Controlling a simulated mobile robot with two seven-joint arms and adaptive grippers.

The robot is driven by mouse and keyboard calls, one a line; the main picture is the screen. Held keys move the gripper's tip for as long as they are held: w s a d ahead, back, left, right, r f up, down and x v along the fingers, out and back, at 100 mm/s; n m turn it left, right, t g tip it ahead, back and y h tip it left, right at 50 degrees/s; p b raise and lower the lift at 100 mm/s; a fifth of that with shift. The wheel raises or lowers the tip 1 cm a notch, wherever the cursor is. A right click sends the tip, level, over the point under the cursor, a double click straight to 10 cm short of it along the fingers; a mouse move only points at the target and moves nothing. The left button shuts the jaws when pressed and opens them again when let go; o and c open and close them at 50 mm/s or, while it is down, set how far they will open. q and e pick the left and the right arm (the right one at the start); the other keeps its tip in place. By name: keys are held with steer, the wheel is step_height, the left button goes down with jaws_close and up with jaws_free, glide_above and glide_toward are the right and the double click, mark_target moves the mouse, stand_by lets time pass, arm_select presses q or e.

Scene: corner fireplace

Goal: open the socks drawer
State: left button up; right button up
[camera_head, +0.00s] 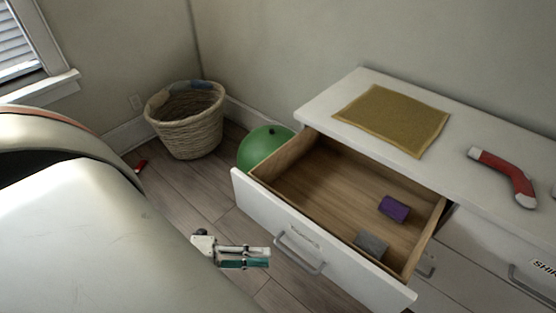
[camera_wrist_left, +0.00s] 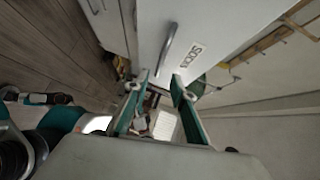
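The socks drawer (camera_head: 318,238) is pulled well out of the white dresser in the head view. It holds a purple bundle (camera_head: 394,208) and a grey bundle (camera_head: 371,245). Its front (camera_wrist_left: 215,25) bears a "SOCKS" label in the left wrist view. A grey bar handle (camera_head: 299,252) is on the front; it also shows in the left wrist view (camera_wrist_left: 166,48). My left gripper (camera_head: 267,257) is in front of the drawer, left of the handle. In the left wrist view its teal fingers (camera_wrist_left: 160,76) are apart, empty, pointing toward the handle.
On the dresser top (camera_head: 330,95) lie a mustard cloth (camera_head: 394,119) and a red-and-white sock-like item (camera_head: 505,175). A green ball (camera_head: 262,148) is on the floor behind the drawer's left end. A wicker basket (camera_head: 187,122) stands in the corner. Wooden floor lies between.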

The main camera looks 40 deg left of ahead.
arm_select(q)
steer(key=shift+v, duration=1.3)
arm_select(e)
steer(key=shift+w, duration=0.1)
